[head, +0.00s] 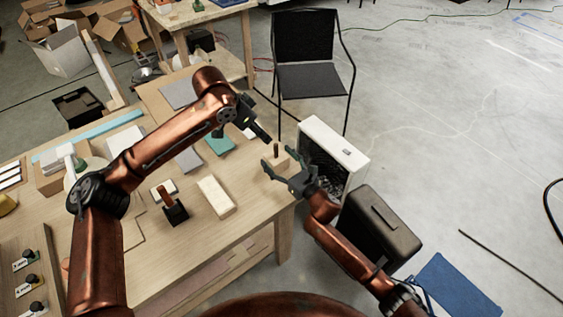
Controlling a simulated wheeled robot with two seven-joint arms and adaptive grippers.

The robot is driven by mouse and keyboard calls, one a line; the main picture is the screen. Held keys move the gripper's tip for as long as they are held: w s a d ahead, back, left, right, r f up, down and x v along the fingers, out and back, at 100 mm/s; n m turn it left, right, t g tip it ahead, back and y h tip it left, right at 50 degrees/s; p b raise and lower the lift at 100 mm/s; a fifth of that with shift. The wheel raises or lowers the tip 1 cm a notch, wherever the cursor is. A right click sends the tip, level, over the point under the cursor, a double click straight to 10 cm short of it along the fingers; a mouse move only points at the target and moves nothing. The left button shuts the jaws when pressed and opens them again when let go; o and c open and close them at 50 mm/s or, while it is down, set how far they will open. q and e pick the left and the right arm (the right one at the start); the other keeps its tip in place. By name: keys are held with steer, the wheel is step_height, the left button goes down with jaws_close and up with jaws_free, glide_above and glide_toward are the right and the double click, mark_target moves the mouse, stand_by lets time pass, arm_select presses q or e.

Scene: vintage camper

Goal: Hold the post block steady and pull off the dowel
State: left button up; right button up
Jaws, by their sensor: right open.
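A light wooden post block (279,161) stands near the right corner of the table, with a thin dark dowel (276,149) upright on it. My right gripper (280,165) is open, its fingers at the near side of the block, one to each side. Contact with the block cannot be made out. My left gripper (264,134) is above and left of the dowel, pointing down towards it, and appears apart from it. Whether its fingers are open or shut is too small to tell.
The wooden table (160,245) holds a black block with a brown piece (175,211), a pale block (216,197) and a teal pad (219,144). A white case (333,155) and black case (380,228) stand right of the table. A black chair (309,80) is behind.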

mark_target(275, 147)
steer(key=shift+c, duration=0.3)
arm_select(q)
steer(key=shift+c, duration=0.3)
arm_select(e)
steer(key=c, duration=1.3)
arm_select(q)
steer(key=shift+w+d+f+n+g+y, duration=0.15)
steer(key=shift+w+d+f+n+y, duration=0.55)
steer(key=shift+f, duration=0.95)
steer(key=shift+w+d+f+n+g+y, duration=0.15)
steer(key=shift+d+f+n+y, duration=0.45)
steer(key=shift+f+n, duration=0.85)
steer(key=shift+w+d+f+n+g+y, duration=0.1)
steer(key=shift+w+d+f+n+y, duration=0.6)
steer(key=shift+f, duration=1.1)
steer(key=shift+s+d+h, duration=0.2)
steer(key=shift+h, duration=0.1)
steer(key=shift+c, duration=0.4)
jaws_close()
